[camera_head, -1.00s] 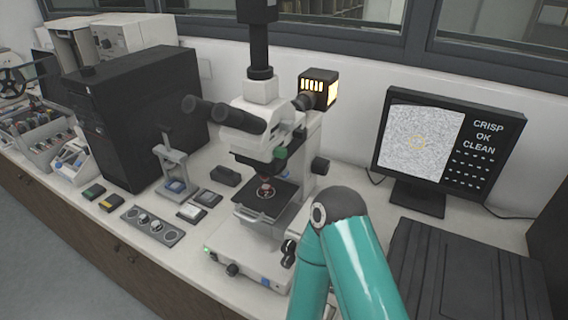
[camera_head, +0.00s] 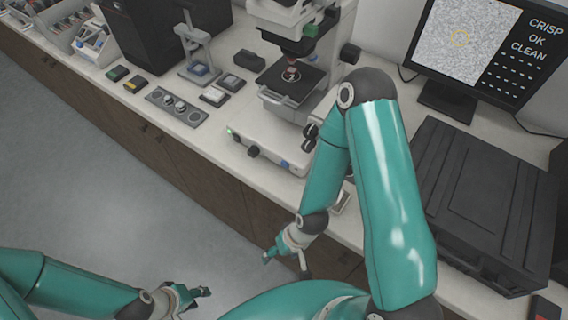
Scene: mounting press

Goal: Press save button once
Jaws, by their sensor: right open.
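No button marked as save can be made out. Two small switch boxes, a grey one (camera_head: 214,96) and a darker one (camera_head: 231,83), lie left of the microscope (camera_head: 285,100). The monitor (camera_head: 490,50) shows a grainy picture and the words CRISP OK CLEAN. My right gripper (camera_head: 286,264) is open and empty, hanging in front of the bench's front edge, below the microscope base. My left gripper (camera_head: 197,301) is low over the floor at the bottom, away from the bench; its finger gap is unclear.
A large black case (camera_head: 480,200) lies on the bench at right. A panel with knobs (camera_head: 177,106) and a small press stand (camera_head: 195,60) are at left. My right arm hides part of the bench right of the microscope. The floor (camera_head: 110,190) is clear.

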